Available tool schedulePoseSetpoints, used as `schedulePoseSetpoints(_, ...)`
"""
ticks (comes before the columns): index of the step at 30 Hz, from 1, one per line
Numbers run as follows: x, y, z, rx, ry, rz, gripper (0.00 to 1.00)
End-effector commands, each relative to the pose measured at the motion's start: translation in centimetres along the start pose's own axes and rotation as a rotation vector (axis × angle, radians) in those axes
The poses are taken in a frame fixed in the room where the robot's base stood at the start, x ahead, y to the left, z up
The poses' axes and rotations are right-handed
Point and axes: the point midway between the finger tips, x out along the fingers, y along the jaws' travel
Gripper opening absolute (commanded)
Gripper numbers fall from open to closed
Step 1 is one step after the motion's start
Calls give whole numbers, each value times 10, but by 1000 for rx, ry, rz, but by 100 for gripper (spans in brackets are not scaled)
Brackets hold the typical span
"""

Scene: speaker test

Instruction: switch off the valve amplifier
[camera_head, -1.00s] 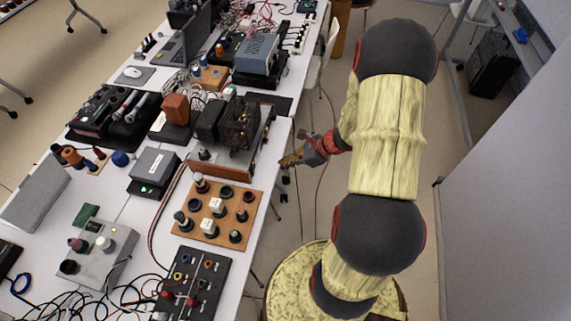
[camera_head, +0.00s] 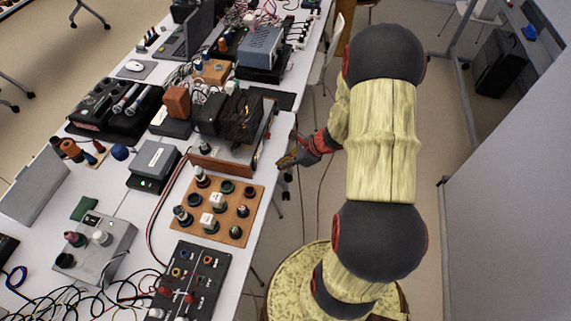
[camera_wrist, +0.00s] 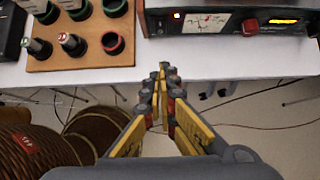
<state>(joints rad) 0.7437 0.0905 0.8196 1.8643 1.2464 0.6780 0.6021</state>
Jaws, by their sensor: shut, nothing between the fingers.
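The valve amplifier (camera_head: 222,163) stands at the right edge of the white table, with a dark top part and a brown side. In the wrist view, its front panel (camera_wrist: 225,22) shows at the upper right. The panel has a small glowing orange light (camera_wrist: 177,15), a pale meter (camera_wrist: 205,22), a red knob (camera_wrist: 250,27) and a lit orange window (camera_wrist: 285,21). My gripper (camera_wrist: 163,70) is shut and empty. In the head view my gripper (camera_head: 284,161) is just right of the amplifier's front.
A wooden board (camera_head: 227,193) with several knobs sits beside the amplifier; it shows in the wrist view too (camera_wrist: 80,52). A black panel with sockets (camera_head: 205,262) lies nearer. The table is crowded with devices and cables.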

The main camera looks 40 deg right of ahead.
Motion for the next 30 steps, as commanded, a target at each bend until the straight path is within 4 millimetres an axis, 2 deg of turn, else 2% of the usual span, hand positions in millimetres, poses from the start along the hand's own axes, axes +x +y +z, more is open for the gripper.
schedulePoseSetpoints(1,14,1,-2,-3,0,4,0)
schedulePoseSetpoints(6,48,1,-2,-2,1,3,0)
schedulePoseSetpoints(8,58,1,-2,-2,0,3,0)
schedulePoseSetpoints(12,71,0,15,-6,0,1,0)
schedulePoseSetpoints(19,82,0,27,-1,0,0,0)
schedulePoseSetpoints(30,83,0,28,-1,-1,0,0)
